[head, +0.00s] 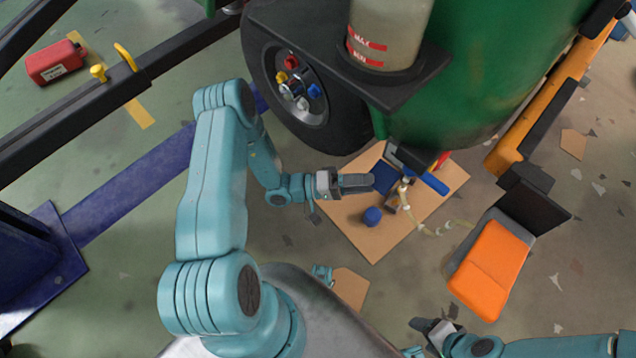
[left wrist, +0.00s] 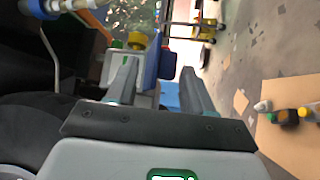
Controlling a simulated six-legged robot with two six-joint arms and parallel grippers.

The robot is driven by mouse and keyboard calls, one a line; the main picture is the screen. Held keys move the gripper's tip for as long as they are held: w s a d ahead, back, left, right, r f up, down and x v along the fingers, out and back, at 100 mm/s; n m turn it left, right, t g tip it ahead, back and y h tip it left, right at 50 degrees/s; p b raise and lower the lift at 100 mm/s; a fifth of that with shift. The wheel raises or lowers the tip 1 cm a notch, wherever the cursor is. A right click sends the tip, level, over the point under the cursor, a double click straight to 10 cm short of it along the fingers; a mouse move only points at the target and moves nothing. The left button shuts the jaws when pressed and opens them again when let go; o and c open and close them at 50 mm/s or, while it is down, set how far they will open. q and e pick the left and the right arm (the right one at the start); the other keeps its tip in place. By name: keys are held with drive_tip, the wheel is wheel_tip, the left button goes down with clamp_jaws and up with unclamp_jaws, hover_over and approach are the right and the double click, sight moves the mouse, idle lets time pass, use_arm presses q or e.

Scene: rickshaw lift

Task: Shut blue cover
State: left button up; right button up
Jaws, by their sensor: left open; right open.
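Under the green tank, a dark blue flat panel (head: 384,177) shows just beyond my left gripper (head: 366,183). A brighter blue bar (head: 431,182) sits to its right, beside a black part. I cannot tell for sure which is the blue cover. My left gripper is open, pointing right at the panel; contact is unclear. In the left wrist view, blue upright surface (left wrist: 153,62) stands between and beyond the open fingers (left wrist: 160,70), near a yellow knob (left wrist: 137,40). My right gripper (head: 432,325) is open and empty at the bottom, far from these parts.
A black wheel (head: 305,88) and the green tank (head: 500,60) crowd the space above my left gripper. An orange pad (head: 490,268) stands right. A red canister (head: 56,63) is at upper left.

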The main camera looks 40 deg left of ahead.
use_arm(q)
drive_tip(key=v, duration=1.2)
drive_tip(key=shift+s, duration=0.2)
drive_tip(key=shift+a, duration=0.1)
